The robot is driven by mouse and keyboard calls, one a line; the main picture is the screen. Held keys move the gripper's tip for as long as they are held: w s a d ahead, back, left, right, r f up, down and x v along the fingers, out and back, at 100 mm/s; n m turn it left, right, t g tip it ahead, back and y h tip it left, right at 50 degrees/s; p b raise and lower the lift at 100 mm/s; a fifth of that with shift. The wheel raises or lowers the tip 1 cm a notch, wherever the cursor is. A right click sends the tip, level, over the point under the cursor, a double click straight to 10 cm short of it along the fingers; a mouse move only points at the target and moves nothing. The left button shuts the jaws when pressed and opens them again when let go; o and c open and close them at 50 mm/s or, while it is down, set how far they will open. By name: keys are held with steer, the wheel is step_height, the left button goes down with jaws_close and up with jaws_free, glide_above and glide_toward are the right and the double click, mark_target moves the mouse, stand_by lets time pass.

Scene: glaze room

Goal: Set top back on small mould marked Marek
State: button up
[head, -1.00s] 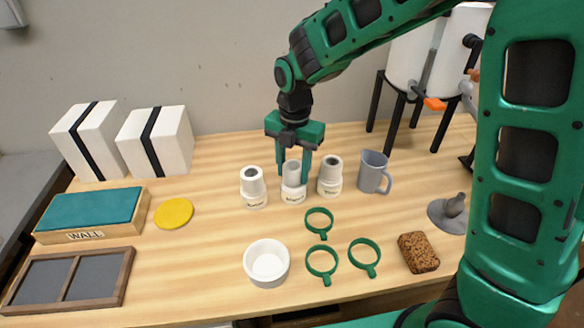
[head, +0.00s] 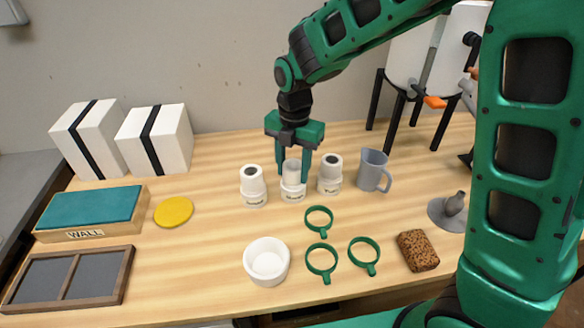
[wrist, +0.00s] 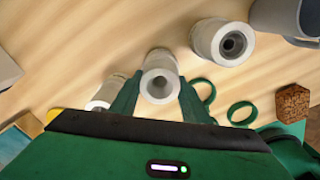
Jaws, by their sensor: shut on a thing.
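Three small white moulds stand in a row on the bench: left (head: 253,190), middle (head: 292,192) and right (head: 330,180). Each has a dark label on its lower body; the names are too small to read surely, so I cannot tell which says Marek. My gripper (head: 292,172) is shut on the narrow top (head: 291,169) of the middle mould, one finger on each side. The top is upright and in line with the body below; I cannot tell whether it is fully seated. In the wrist view, the held top (wrist: 160,66) shows its round opening between the fingers.
The left and right moulds stand close on either side. A grey jug (head: 373,171) is at the right. A white bowl (head: 267,262), green rings (head: 319,218) and a brown sponge (head: 418,251) lie in front. A yellow disc (head: 173,212) is at the left.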

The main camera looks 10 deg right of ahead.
steer(key=o, duration=1.7)
steer(key=shift+o, duration=0.2)
steer(key=shift+r, duration=0.1)
step_height(320, 180, up, 8)
stand_by(0.5)
